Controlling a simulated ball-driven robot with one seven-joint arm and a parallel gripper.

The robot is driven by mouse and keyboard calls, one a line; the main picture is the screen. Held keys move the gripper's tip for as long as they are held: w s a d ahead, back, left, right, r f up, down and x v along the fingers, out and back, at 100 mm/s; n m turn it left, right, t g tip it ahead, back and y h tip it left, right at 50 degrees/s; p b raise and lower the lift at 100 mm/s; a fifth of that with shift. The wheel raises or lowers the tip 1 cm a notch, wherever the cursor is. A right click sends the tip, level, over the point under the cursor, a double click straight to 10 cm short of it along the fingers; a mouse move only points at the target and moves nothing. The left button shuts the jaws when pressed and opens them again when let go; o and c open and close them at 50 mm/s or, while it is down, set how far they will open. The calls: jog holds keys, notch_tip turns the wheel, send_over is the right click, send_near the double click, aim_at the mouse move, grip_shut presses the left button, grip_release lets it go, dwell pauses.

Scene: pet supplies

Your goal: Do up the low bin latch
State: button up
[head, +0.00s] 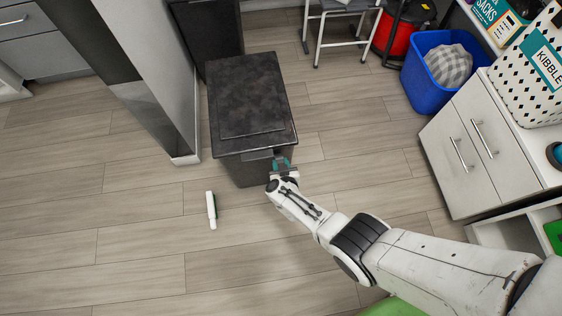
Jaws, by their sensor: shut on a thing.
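The low bin (252,95) is a dark grey box with a mottled lid, standing on the wood floor at the middle top of the head view. Its lid lies flat on it. The latch (259,154) shows as a small dark piece on the front edge of the lid. My gripper (281,163) is at the bin's front, at the right end of the latch. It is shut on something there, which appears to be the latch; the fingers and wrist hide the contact. Whether the latch is fastened cannot be told.
A white bottle (211,210) lies on the floor left of my arm. A grey wall end (170,80) stands left of the bin. A white cabinet (480,150) and a blue tub (432,85) are at the right. The floor at lower left is clear.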

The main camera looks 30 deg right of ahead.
jog(key=shift+w+d+r+g+p, duration=0.15)
jog(key=shift+w+r+g+p, duration=0.3)
jog(key=shift+p, duration=0.2)
jog(key=o, duration=1.1)
jog(key=shift+s, duration=0.15)
jog(key=shift+c, duration=0.2)
jog(key=shift+s, duration=0.1)
jog(key=p+v, duration=1)
jog(key=shift+r, duration=0.4)
jog(key=shift+s+f, duration=0.1)
jog(key=shift+s, duration=0.05)
